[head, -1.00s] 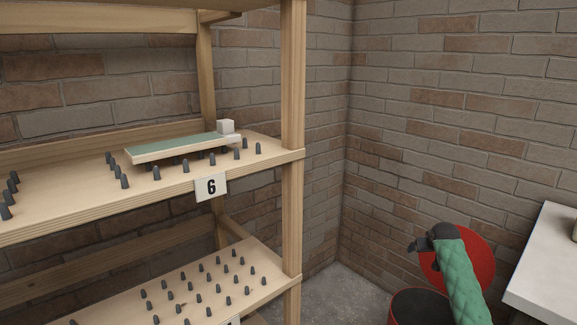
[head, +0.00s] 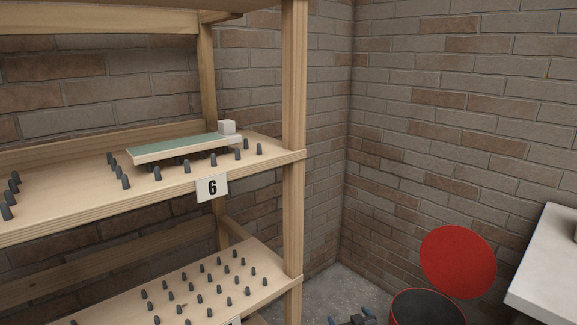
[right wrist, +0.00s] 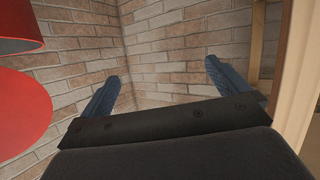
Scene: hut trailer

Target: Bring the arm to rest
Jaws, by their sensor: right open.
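My right gripper (head: 352,320) shows at the bottom edge of the head view, left of the red bin, with most of it cut off by the frame. In the right wrist view its two fingers (right wrist: 166,82) stand wide apart with nothing between them, and brick wall shows behind. It is open and empty. My left gripper is not in view.
A wooden shelf (head: 293,200) with grey pegs fills the left; a green-topped board (head: 180,147) with a white block (head: 226,127) rests on it above label 6 (head: 212,188). A red bin (head: 428,306) with raised lid (head: 458,262) stands right, near a white counter (head: 545,265).

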